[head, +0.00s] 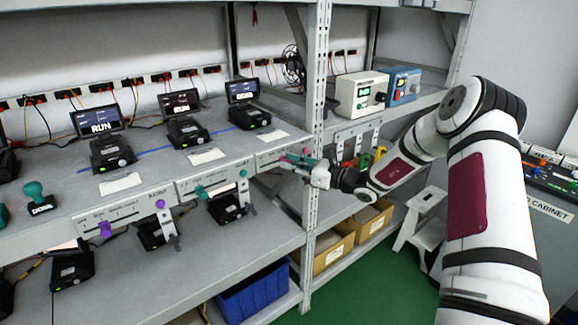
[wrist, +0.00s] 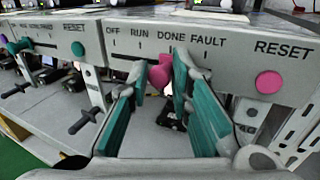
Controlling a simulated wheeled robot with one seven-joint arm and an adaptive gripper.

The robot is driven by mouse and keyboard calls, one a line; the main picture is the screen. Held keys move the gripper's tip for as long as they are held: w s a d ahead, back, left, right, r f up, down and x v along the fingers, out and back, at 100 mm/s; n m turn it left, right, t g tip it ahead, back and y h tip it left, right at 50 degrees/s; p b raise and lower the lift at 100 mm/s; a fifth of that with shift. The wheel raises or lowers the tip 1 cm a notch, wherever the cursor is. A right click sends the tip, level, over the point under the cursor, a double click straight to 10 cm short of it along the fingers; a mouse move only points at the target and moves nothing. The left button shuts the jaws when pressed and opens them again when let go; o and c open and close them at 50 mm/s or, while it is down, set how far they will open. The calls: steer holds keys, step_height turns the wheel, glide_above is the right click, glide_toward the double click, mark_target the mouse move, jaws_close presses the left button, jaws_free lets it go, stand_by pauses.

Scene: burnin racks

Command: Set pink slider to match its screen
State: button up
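The pink slider knob (wrist: 160,76) sits on the slot of its front panel in the wrist view, close to the DONE mark. The panel (wrist: 236,62) reads OFF, RUN, DONE, FAULT and RESET. A round pink reset button (wrist: 268,82) is at its right. My gripper (wrist: 161,88) has its teal fingers apart, one on each side of the knob; the right finger is very near it, and contact is unclear. In the head view, my gripper (head: 303,164) is at the third panel along the shelf. The third screen (head: 241,90) above shows small text that looks like DONE.
A panel with a purple knob (head: 105,229) is farther left. A shelf upright (head: 316,120) stands close beside my gripper. Levers hang below the panels.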

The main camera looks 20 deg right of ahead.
steer(key=shift+o, duration=1.2)
steer(key=shift+s+d, duration=0.1)
steer(key=v, duration=1.1)
steer(key=shift+s+d, duration=0.2)
steer(key=shift+s, duration=0.05)
